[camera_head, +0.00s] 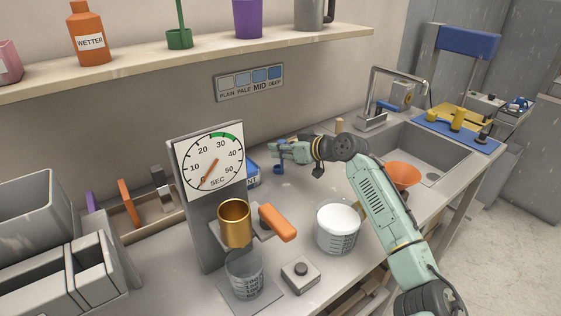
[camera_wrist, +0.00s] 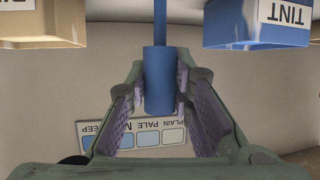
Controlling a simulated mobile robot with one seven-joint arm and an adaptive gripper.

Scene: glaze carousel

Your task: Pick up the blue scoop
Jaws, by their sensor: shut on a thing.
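The blue scoop (camera_head: 279,169) hangs below my gripper (camera_head: 282,151) in the head view, upright, its small cup lowest, near the back wall. In the wrist view, my gripper (camera_wrist: 160,85) is shut on the scoop's thick blue handle (camera_wrist: 160,72), with one finger pad on each side. A thin blue stem runs from the handle out of the top of the wrist view, so the cup is hidden there. I cannot tell whether the cup is clear of the counter.
A blue TINT bin (camera_wrist: 256,28) and a tan bin (camera_wrist: 42,22) flank the stem; the blue bin (camera_head: 252,176) stands behind the dial (camera_head: 211,163). A white-topped tub (camera_head: 337,228), orange funnel (camera_head: 402,175) and gold cup (camera_head: 234,222) stand nearer. The shelf (camera_head: 190,65) hangs above.

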